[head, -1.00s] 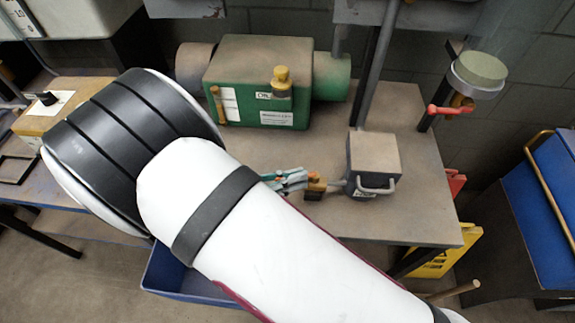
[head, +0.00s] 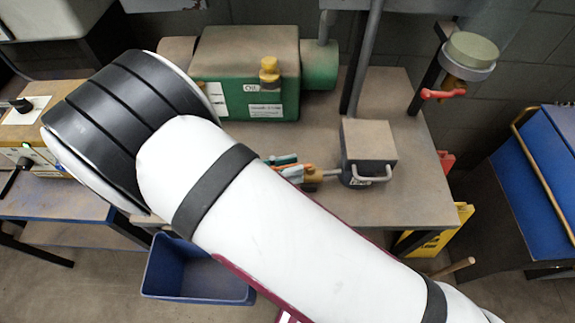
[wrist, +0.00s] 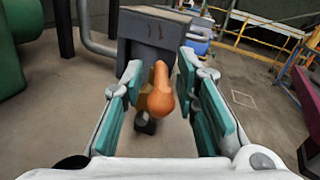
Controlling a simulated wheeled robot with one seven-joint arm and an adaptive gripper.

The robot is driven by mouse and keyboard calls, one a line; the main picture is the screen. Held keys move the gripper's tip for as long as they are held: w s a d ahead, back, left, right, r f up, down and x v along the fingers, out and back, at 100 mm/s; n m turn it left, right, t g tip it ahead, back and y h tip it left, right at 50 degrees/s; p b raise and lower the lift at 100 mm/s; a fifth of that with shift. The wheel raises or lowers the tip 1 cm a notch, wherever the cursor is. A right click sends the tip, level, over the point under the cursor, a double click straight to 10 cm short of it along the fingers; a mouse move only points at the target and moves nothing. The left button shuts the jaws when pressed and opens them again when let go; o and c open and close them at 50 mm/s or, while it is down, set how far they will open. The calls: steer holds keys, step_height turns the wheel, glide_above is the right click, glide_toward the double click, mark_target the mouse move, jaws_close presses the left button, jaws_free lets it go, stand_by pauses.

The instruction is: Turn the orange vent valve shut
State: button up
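The orange vent valve handle (wrist: 160,92) is in the middle of the wrist view, pointing towards the camera. It sits on a brass body attached to the dark grey box (wrist: 155,35). My gripper (wrist: 160,88) is open, with one teal-padded finger on each side of the handle. Gaps show between the handle and both pads. In the head view the valve (head: 314,175) shows at the left of the grey box (head: 368,160), and my gripper's fingertips (head: 293,168) are at it. My arm hides the rest of the gripper there.
A green machine (head: 245,75) with a yellow-capped filler stands behind on the bench (head: 420,190). A red lever (head: 443,93) hangs at the right under a pale-topped cylinder. A blue bin (head: 195,270) stands on the floor below my arm.

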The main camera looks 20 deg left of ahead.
stand_by(0.4)
steer(key=v, duration=1.2)
